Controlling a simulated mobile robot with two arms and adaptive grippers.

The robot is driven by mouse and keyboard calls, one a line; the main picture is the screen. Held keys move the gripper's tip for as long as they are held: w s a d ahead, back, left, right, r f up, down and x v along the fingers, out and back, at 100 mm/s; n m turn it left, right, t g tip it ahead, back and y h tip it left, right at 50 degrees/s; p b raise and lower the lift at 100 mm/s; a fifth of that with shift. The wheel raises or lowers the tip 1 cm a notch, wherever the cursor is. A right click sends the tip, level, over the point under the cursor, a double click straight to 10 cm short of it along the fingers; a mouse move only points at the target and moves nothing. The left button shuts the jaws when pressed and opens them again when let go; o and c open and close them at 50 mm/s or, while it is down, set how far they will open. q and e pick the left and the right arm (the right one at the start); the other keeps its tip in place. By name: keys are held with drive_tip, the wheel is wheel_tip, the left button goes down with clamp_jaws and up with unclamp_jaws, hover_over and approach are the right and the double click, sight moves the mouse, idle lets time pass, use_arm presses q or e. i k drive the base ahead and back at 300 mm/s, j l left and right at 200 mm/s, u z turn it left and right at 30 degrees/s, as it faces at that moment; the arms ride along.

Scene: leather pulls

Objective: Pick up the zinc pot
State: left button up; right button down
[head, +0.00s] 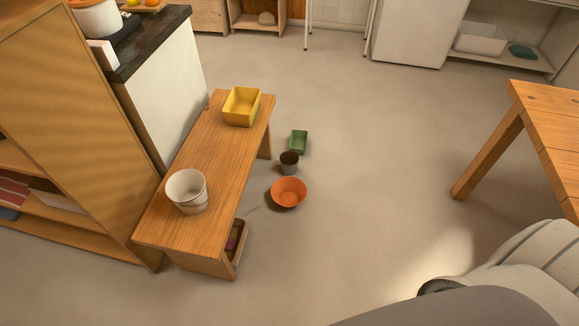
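A small dark grey metallic pot (289,162), which looks like the zinc pot, stands upright on the floor just right of the wooden bench (205,150). It sits between a green rectangular tub (299,141) behind it and an orange bowl (289,192) in front of it. The pot's opening faces up. Neither of my grippers shows in the head view.
On the bench stand a yellow rectangular bin (241,106) and a white pot (187,191). A crate (238,243) is under the bench's near end. A wooden shelf unit (75,120) stands left, a wooden table (545,135) right. The middle floor is clear.

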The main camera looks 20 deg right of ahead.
sight(288, 160)
drive_tip(key=i+l+u, duration=0.1)
drive_tip(key=l, duration=0.25)
drive_tip(key=i+l, duration=0.15)
drive_tip(key=l, duration=0.25)
drive_tip(key=i+l+u, duration=0.15)
drive_tip(key=l, duration=0.2)
